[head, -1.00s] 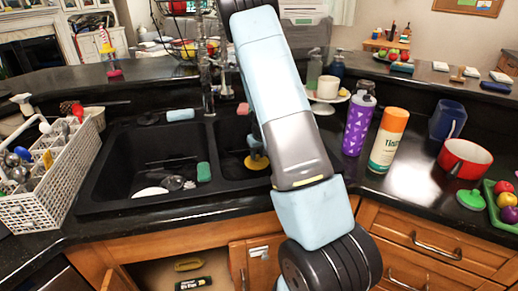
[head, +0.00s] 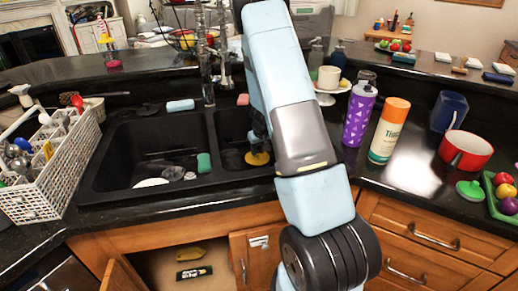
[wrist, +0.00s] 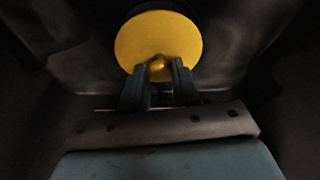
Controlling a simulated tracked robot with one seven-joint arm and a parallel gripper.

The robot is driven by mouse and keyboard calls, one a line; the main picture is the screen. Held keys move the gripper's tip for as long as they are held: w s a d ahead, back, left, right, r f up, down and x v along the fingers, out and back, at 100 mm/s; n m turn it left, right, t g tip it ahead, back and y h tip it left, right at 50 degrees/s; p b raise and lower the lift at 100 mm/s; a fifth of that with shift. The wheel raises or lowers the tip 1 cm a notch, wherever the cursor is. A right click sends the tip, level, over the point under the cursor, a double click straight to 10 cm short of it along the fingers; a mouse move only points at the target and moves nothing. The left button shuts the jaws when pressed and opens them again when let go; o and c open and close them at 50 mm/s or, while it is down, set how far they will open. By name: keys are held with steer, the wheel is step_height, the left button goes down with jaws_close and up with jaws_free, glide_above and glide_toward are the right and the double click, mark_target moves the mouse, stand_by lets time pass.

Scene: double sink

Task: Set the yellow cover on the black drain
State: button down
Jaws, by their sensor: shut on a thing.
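The yellow cover (wrist: 160,35) is a round disc with a small knob in its middle. In the wrist view my gripper (wrist: 162,68) is shut on this knob. In the head view the yellow cover (head: 257,158) is low inside the right basin, with my gripper (head: 258,140) at it, partly hidden by my arm. I cannot tell whether the cover touches the basin floor.
The left basin (head: 150,145) holds a green sponge (head: 204,162), a white dish (head: 151,183) and dark round items. The tall faucet (head: 206,60) stands behind the basins. A purple bottle (head: 358,115) and an orange-capped bottle (head: 388,130) stand right of the sink.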

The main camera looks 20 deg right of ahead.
steer(key=shift+s+f, duration=0.35)
steer(key=shift+f, duration=0.2)
steer(key=c, duration=0.8)
jaws_free()
steer(key=shift+o, duration=0.2)
steer(key=v, duration=1.4)
steer(key=shift+w, duration=0.1)
